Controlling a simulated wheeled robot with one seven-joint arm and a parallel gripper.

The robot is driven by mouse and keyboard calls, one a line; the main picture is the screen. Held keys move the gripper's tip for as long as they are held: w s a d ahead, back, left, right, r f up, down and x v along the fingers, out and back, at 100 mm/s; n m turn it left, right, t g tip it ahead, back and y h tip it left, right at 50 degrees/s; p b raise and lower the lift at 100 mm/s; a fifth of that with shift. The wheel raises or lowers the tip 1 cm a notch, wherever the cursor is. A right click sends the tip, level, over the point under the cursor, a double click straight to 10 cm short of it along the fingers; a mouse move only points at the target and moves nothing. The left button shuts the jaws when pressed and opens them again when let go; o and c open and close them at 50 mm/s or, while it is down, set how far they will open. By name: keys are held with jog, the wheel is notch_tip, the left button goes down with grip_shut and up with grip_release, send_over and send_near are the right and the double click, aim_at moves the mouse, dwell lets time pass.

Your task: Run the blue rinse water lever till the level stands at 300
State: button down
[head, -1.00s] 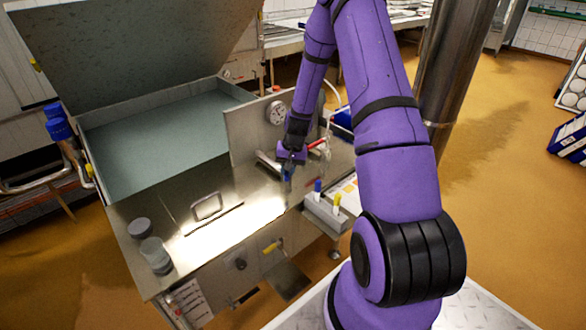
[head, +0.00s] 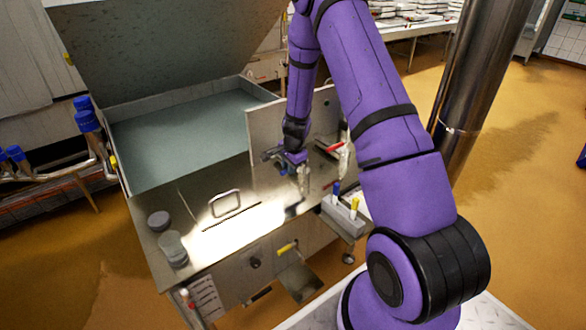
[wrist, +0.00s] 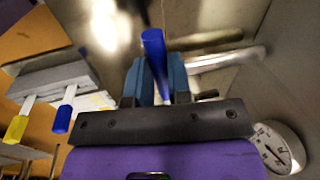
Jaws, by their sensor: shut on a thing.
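In the wrist view, the blue lever handle (wrist: 153,45) stands between the two blue-grey fingers of my gripper (wrist: 156,82), which is shut on it. In the head view, my gripper (head: 282,158) is at the upright steel panel (head: 263,130) beside the vat; the handle is hard to make out there. The open vat (head: 122,178) holds pale blue-green water (head: 185,133). A round dial (wrist: 278,148) shows at the right of the wrist view. Its figures are too blurred to read, and I cannot make out a level reading.
A red-handled lever (head: 334,147) is right of my gripper. A holder (head: 343,214) with a blue and a yellow handle stands at the cover's right edge. Two small containers (head: 172,249) sit on the steel cover (head: 198,235). The raised lid (head: 165,50) leans behind the vat.

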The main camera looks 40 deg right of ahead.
jog(key=shift+w+m, duration=0.35)
jog(key=shift+m, duration=0.05)
jog(key=c, duration=1.1)
grip_release()
jog(key=shift+o, duration=0.2)
notch_tip(320, 180, up, 11)
jog(key=s, duration=0.2)
jog(key=shift+f, duration=0.15)
